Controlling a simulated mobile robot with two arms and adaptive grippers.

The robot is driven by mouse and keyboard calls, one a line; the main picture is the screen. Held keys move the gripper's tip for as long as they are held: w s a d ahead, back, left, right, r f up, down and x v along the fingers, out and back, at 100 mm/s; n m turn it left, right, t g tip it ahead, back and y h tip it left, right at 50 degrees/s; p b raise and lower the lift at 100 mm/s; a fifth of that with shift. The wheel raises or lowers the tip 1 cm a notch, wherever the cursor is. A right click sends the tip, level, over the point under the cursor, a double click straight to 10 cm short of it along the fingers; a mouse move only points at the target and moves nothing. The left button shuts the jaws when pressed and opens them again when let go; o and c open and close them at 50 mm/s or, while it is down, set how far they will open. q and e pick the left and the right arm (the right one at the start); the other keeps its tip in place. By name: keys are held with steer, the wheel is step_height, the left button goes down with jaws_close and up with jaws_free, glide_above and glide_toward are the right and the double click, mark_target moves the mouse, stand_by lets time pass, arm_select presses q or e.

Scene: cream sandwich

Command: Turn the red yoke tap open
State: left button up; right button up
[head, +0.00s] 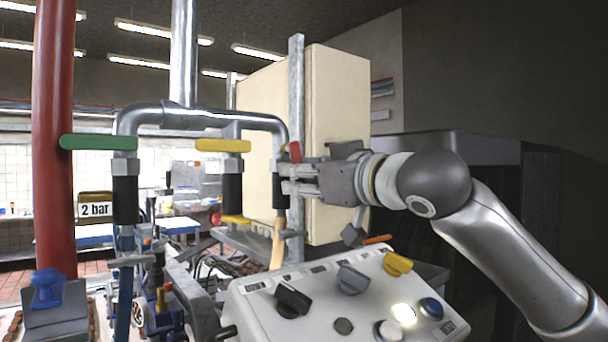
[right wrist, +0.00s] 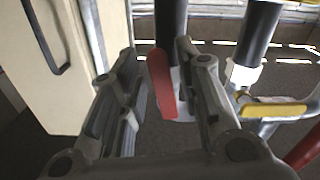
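The red tap handle (head: 295,151) sits on the right-hand drop of the yoke pipe (head: 230,116), mostly hidden behind my right gripper in the head view. My right gripper (head: 288,178) reaches in from the right at that drop. In the right wrist view the red handle (right wrist: 162,84) stands between the two spread fingers of the gripper (right wrist: 157,58), close to the right-hand finger. A gap shows on the left side, so the gripper is open around the handle and not clamped on it. My left gripper is in neither view.
A green handle (head: 98,142) and a yellow handle (head: 223,146) sit on the other drops. A cream cabinet (head: 335,120) stands behind my right gripper. A control panel (head: 345,300) with knobs lies below. A thick red pipe (head: 52,140) rises at the left.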

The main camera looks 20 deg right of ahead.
jaws_close()
steer(key=m, duration=0.1)
steer(key=a+m+b, duration=0.1)
steer(key=shift+s+m, duration=0.2)
steer(key=shift+m, duration=0.1)
steer(key=shift+o, duration=1.5)
jaws_free()
steer(key=v, duration=1.2)
